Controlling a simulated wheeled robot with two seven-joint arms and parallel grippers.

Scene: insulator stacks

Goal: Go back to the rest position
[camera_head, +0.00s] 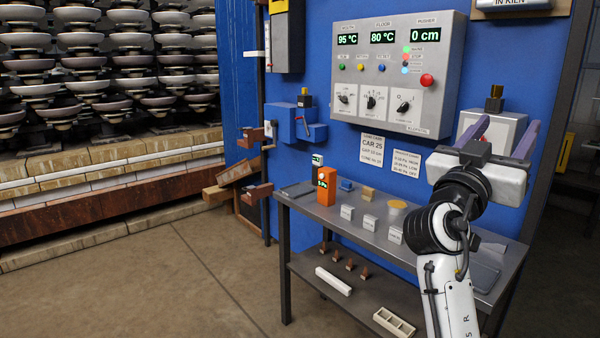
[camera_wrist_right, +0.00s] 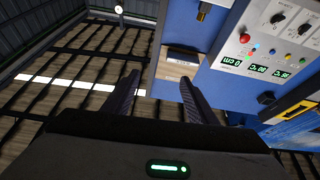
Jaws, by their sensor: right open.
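My right gripper (camera_head: 497,138) is raised in front of the blue wall panel, to the right of the grey control box (camera_head: 395,70). Its two dark fingers stand apart with nothing between them. In the right wrist view the gripper (camera_wrist_right: 158,88) is also open and empty, with the control box (camera_wrist_right: 275,45) at the upper right. The control box displays read 95 °C, 80 °C and 0 cm. My left gripper does not show in either view.
A metal bench (camera_head: 335,217) below holds an orange meter (camera_head: 327,187), small labelled cards and a tan round piece (camera_head: 397,205). Its lower shelf carries small cones and a white bar (camera_head: 333,281). Insulator stacks (camera_head: 110,75) stand on a car at left. The concrete floor (camera_head: 180,280) between is clear.

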